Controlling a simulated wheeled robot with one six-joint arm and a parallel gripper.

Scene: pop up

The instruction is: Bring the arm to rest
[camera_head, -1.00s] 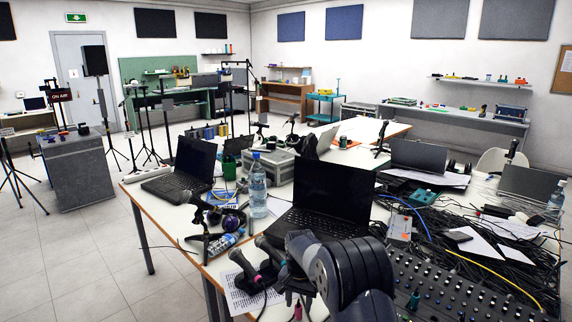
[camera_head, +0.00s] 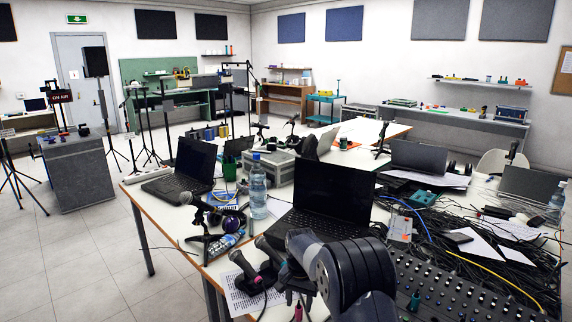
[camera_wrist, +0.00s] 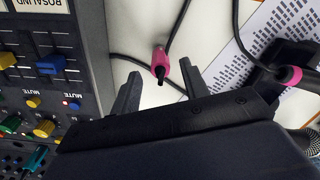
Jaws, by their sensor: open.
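My arm (camera_head: 350,270) reaches over the front of the table in the head view, bent above the mixing console. In the wrist view my gripper (camera_wrist: 161,82) is open, with its two dark fingers apart. A pink-collared cable plug (camera_wrist: 160,64) lies on the white table just beyond the fingertips, and it appears between them in the picture. I see nothing held in the jaws. In the head view my fingers are too hard to make out behind the dark arm links.
The mixing console (camera_head: 450,285) lies right of my arm and shows at the left of the wrist view (camera_wrist: 40,75). A laptop (camera_head: 325,195), microphones (camera_head: 243,265), a printed sheet (camera_head: 240,300), a water bottle (camera_head: 257,190) and tangled cables crowd the table.

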